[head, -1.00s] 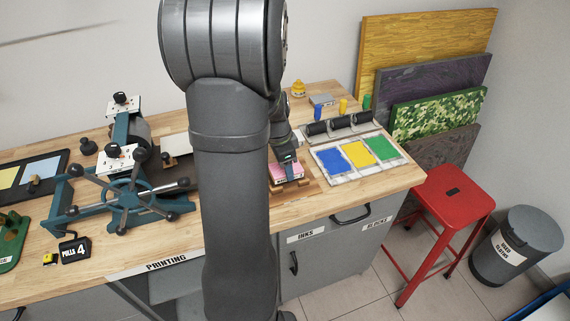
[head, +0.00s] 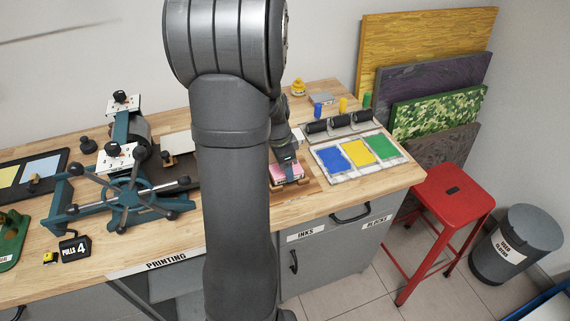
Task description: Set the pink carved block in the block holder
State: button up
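The pink carved block (head: 281,175) lies at a wooden holder (head: 306,186) on the bench, just right of my arm. My gripper (head: 288,161) is right above the block, at its upper right side. The fingers are small and partly hidden, so I cannot tell whether they are open or touch the block. My arm hides the left part of the block and holder. I cannot tell whether the block sits fully down in the holder.
An ink slab with blue, yellow and green patches (head: 358,154) lies to the right, with black rollers (head: 340,122) behind it. A teal press (head: 125,190) stands left of my arm. A red stool (head: 453,192) stands right of the bench.

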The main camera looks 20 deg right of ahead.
jog(key=shift+f, duration=0.7)
dwell(0.3)
jog(key=o, duration=1.1)
jog(key=shift+r, duration=4)
jog(key=shift+f, duration=0.1)
jog(key=shift+f, duration=3.8)
jog(key=shift+r, duration=0.1)
